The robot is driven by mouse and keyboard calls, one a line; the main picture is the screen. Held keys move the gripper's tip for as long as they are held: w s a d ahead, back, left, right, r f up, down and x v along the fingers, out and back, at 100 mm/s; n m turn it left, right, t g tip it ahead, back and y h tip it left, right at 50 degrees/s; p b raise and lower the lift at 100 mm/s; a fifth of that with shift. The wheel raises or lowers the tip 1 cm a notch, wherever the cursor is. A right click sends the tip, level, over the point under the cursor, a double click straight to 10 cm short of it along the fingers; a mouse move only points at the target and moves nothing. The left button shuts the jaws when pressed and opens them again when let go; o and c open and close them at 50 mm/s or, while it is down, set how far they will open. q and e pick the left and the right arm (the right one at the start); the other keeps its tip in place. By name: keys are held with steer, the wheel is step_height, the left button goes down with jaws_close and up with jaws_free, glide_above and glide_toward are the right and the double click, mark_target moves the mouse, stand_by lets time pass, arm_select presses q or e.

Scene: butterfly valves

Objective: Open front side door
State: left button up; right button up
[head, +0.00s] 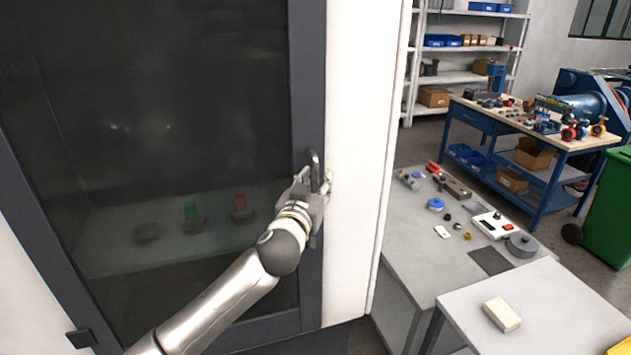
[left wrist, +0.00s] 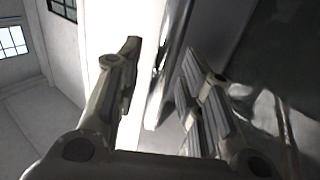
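The front side door (head: 306,90) has a dark glass pane in a dark grey frame and looks closed against the white cabinet wall. Its metal bar handle (head: 316,165) stands upright on the right side of the frame. My left gripper (head: 314,188) is at the lower part of the handle. In the left wrist view the handle (left wrist: 170,65) runs between the two open fingers (left wrist: 158,90). It lies closer to the right finger, with a gap to the left finger. Whether the right finger touches it I cannot tell. My right gripper is not in view.
A grey table (head: 400,230) with small parts stands right of the cabinet, with another table (head: 555,300) nearer. A workbench (head: 500,115), shelves (head: 470,30) and a green bin (head: 608,205) stand farther back.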

arm_select(q)
steer(key=shift+c, duration=0.2)
jaws_close()
steer(key=shift+f, duration=0.1)
